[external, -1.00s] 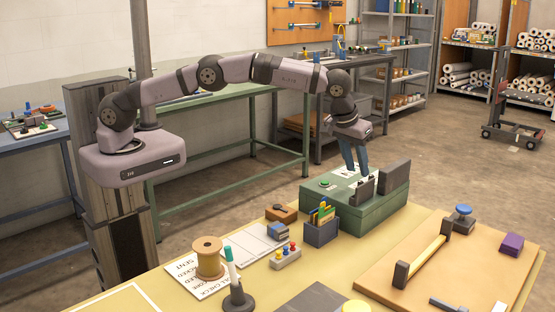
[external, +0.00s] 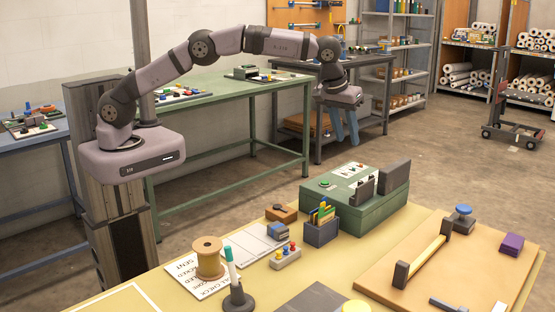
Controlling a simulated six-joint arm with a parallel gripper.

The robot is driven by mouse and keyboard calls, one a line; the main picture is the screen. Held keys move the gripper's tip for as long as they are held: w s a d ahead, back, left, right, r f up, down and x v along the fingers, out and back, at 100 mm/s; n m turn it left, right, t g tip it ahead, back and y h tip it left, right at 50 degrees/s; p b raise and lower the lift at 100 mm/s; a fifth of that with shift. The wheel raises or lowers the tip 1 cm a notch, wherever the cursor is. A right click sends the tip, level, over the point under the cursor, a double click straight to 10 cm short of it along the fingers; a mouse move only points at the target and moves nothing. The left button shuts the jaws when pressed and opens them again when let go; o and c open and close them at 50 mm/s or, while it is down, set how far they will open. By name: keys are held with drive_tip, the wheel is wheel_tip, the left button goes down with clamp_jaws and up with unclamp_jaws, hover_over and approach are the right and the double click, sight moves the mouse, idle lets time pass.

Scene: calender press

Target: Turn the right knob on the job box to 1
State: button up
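The green job box (external: 372,215) stands on the yellow table. Its top carries a green button (external: 325,183), a pale label panel (external: 352,171) with small dark marks or parts, and dark upright pieces (external: 363,190) near the front right. The right knob and its setting are too small to make out. My gripper (external: 346,142) hangs above and behind the box in the picture, pointing down and apart from it. Its two blue fingers are spread with a gap between them, and nothing shows in the gap.
A dark upright plate (external: 395,178) stands at the box's right end. A pen holder (external: 320,232) stands in front of the box on the left. A wooden board (external: 440,283) with a yellow-barred handle lies to the right.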

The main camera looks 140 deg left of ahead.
drive_tip(key=w+f+m, duration=0.1)
drive_tip(key=m, duration=0.1)
drive_tip(key=w+d+f+m+t, duration=0.1)
drive_tip(key=f+m, duration=0.1)
drive_tip(key=w+f+m+t, duration=0.1)
drive_tip(key=m, duration=0.2)
drive_tip(key=shift+d+f+h, duration=0.3)
drive_tip(key=shift+d+f, duration=0.1)
drive_tip(key=shift+p+x, duration=1.5)
drive_tip(key=shift+x, duration=2.15)
drive_tip(key=shift+c, duration=0.4)
clamp_jaws()
